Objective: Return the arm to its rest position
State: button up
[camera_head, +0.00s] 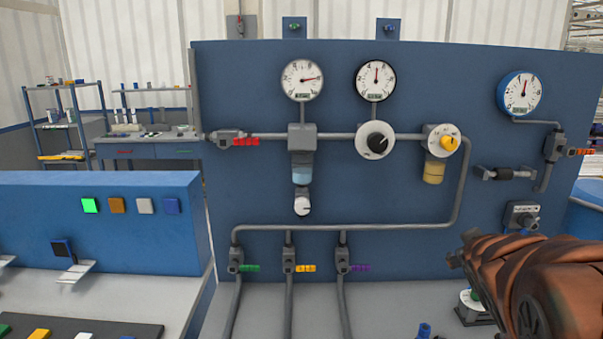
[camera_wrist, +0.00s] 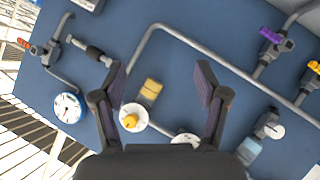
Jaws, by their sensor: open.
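My gripper (camera_wrist: 160,78) shows in the wrist view with its two dark fingers spread wide apart and nothing between them. It faces the blue pipe panel (camera_wrist: 215,45), which appears turned in that view. A yellow-knobbed dial (camera_wrist: 131,118) and a yellow cup (camera_wrist: 151,88) show between the fingers, farther off on the panel. In the head view my copper-coloured arm comes in at the lower right, with the dark gripper end (camera_head: 458,261) pointing left in front of the panel (camera_head: 350,185). Its fingers are hard to make out there.
The panel carries grey pipes, several gauges and coloured valve handles. A small device with a white dial (camera_head: 470,298) stands on the counter, partly behind my arm. A blue console (camera_head: 100,240) with coloured buttons is at left. Shelves (camera_head: 75,105) stand behind it. The counter's front middle looks mostly clear.

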jog(key=s+a+f+m+g+y, duration=0.1)
jog(key=s+a+f+g, duration=0.3)
jog(key=s, duration=0.6)
jog(key=s+a+f+g+y, duration=0.2)
jog(key=s+a+f+g, duration=0.3)
jog(key=s, duration=0.6)
jog(key=s+a+f+m+g+y, duration=0.1)
jog(key=s+a+f+g, duration=0.3)
jog(key=s, duration=0.7)
jog(key=a+f+y+p, duration=0.1)
jog(key=a, duration=0.1)
jog(key=shift+a+f+m, duration=0.3)
jog(key=shift+f, duration=0.1)
jog(key=shift+s, duration=0.1)
dwell(0.8)
